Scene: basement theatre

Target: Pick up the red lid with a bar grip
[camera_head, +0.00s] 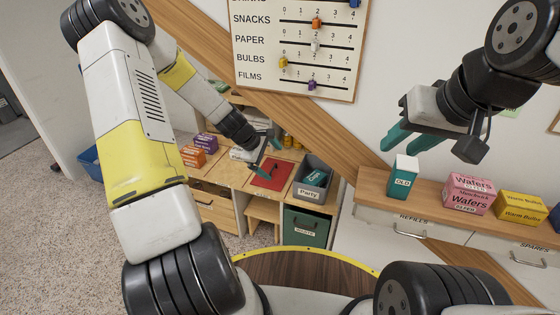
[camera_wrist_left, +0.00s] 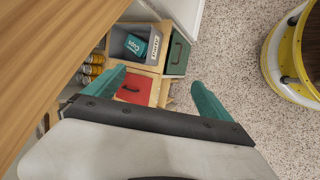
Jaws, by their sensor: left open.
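The red lid (camera_head: 273,176) is a flat red square on the wooden worktop, between a grey bin and the boxes at left. In the left wrist view the lid (camera_wrist_left: 130,91) shows a dark bar grip, and a finger and the gripper body hide part of it. My left gripper (camera_head: 266,156) is open and empty above the worktop, over the lid's back-left side in the head view. In the wrist view the lid lies beyond the fingers (camera_wrist_left: 160,78), nearer the left one. My right gripper (camera_head: 400,150) is open and empty, raised at the right, away from the lid.
A grey bin (camera_head: 319,165) holding a teal box stands right of the lid, with a green container (camera_head: 303,227) below. Orange (camera_head: 193,157) and purple boxes and several yellow cans stand around the worktop. A cabinet top at right carries a teal OLD box (camera_head: 403,180), pink and yellow boxes.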

